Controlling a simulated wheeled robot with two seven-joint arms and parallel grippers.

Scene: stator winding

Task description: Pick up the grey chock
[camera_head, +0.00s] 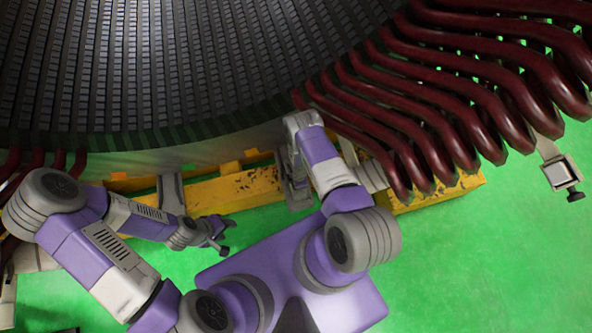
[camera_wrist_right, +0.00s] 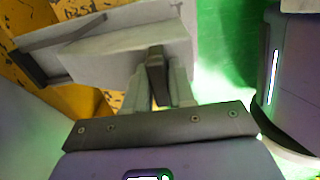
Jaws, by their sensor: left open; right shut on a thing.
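The grey chock (camera_wrist_right: 157,72) appears as a small dark grey block in the right wrist view. My right gripper (camera_wrist_right: 160,88) is shut on it, with a light finger on each side. The block is close against a pale grey bracket (camera_wrist_right: 120,55); whether it touches the bracket cannot be told. In the head view my right arm reaches to the stator's lower edge, and its own links hide its fingers and the chock. My left gripper (camera_head: 218,242) is open and empty above the green floor, left of the right arm.
The large dark slotted stator (camera_head: 180,70) fills the upper left. Dark red curved coils (camera_head: 440,110) stick out at the right. A worn yellow beam (camera_head: 235,190) runs below the stator. Another grey bracket (camera_head: 560,170) stands at far right. The green floor is clear at lower right.

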